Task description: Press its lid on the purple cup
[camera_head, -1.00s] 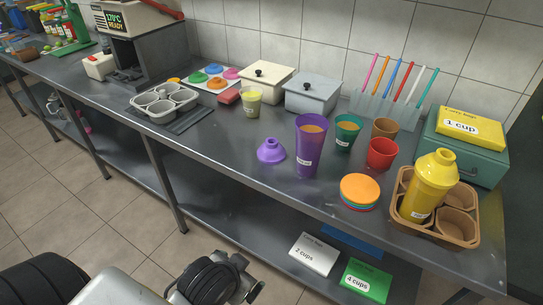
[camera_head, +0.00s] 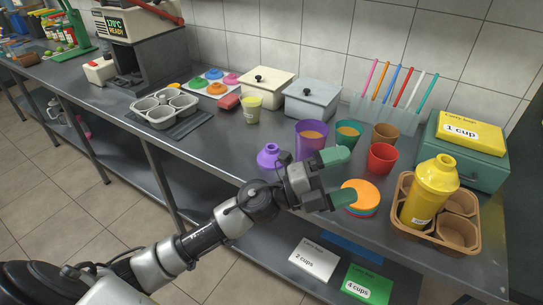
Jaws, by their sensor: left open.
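The tall purple cup (camera_head: 311,132) stands upright and uncovered on the steel counter, with an orange-brown drink inside. Its lower part is hidden behind my left gripper. The purple domed lid (camera_head: 269,156) with a short spout sits on the counter just left of the cup, partly covered by my wrist. My left gripper (camera_head: 343,178) is open and empty, its green-tipped fingers pointing right, in front of the cup and near the stack of coloured discs. From this view I cannot tell whether it touches anything. My right gripper is not in view.
A teal cup (camera_head: 347,135), a red cup (camera_head: 382,158) and a brown cup (camera_head: 385,134) stand right of the purple cup. An orange-topped disc stack (camera_head: 362,195) lies near the front edge.

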